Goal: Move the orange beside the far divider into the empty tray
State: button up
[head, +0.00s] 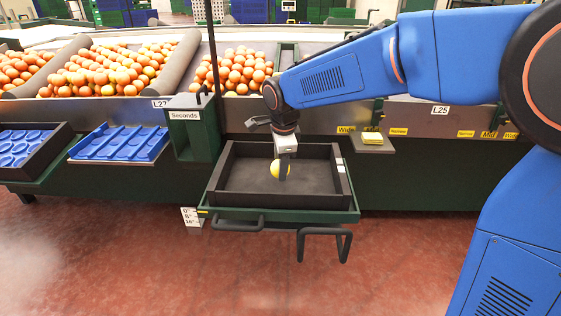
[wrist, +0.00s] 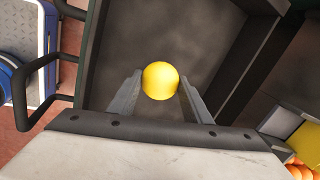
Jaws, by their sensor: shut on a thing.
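A yellow-orange fruit (head: 276,169) is between the fingers of my gripper (head: 282,172), over the dark empty tray (head: 240,197). In the wrist view the orange (wrist: 160,81) sits between the two fingertips of my gripper (wrist: 158,92), which is shut on it. The tray floor (wrist: 205,45) shows behind it, with nothing else lying in it. I cannot tell whether the orange touches the tray floor.
Many oranges (head: 105,72) fill the sloped bins behind, parted by a grey divider (head: 165,62). Blue trays (head: 122,143) lie at the left. A green Seconds box (head: 194,135) stands left of the tray, and dark handles (head: 325,232) stick out in front.

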jog(key=shift+f, duration=2)
dwell(1.9)
jog(key=o, duration=1.7)
jog(key=shift+c, duration=0.2)
jog(key=shift+r, duration=0.2)
jog(key=shift+v, duration=2.35)
jog(key=shift+r, duration=3.4)
